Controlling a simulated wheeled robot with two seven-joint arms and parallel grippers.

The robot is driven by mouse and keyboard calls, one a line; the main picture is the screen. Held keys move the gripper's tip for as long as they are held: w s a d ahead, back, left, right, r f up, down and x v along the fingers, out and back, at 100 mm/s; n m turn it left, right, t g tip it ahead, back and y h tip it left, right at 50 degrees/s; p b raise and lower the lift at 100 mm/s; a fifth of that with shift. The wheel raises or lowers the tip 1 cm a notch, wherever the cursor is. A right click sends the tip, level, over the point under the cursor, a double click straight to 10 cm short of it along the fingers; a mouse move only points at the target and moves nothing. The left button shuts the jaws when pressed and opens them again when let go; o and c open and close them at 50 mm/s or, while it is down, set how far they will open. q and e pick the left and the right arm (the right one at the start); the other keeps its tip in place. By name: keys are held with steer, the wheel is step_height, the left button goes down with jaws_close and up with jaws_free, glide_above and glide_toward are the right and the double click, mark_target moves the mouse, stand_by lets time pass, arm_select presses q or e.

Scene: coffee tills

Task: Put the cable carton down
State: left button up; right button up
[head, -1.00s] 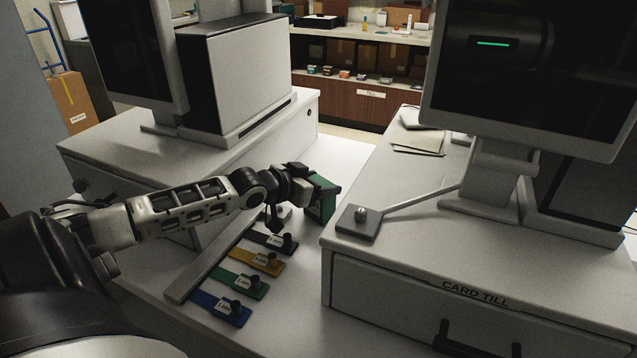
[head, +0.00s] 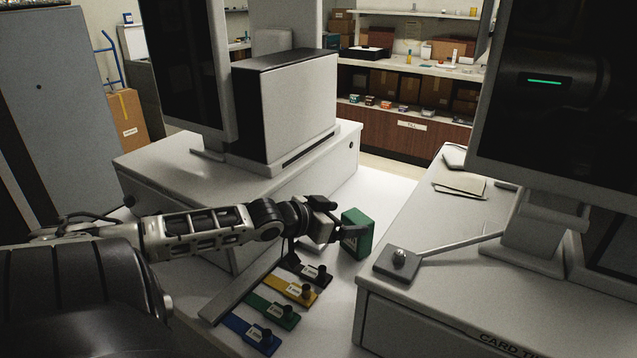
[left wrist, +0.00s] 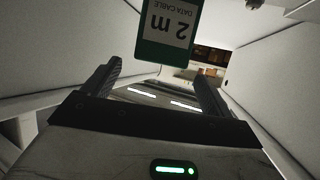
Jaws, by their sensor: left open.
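The cable carton (head: 357,234) is a small green box. It stands upright on the white counter between the two tills in the head view. In the left wrist view the carton (left wrist: 168,28) shows a label reading "2 m DATA CABLE" upside down. My left gripper (head: 343,222) is open just left of the carton, its fingers pointing at it. In the left wrist view the carton appears at or just beyond the spread fingertips, with a visible gap to each finger. The carton's underside is hard to see. My right gripper is in neither view.
Black, yellow, green and blue tags (head: 272,307) lie in a row before the carton, beside a grey strip (head: 243,288). The card till (head: 440,300) stands to the right, another till (head: 190,170) behind to the left. Bare counter (head: 385,190) lies behind the carton.

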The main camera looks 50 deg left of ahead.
arm_select(q)
steer(key=p+v, duration=0.2)
steer(key=v, duration=0.5)
stand_by(0.6)
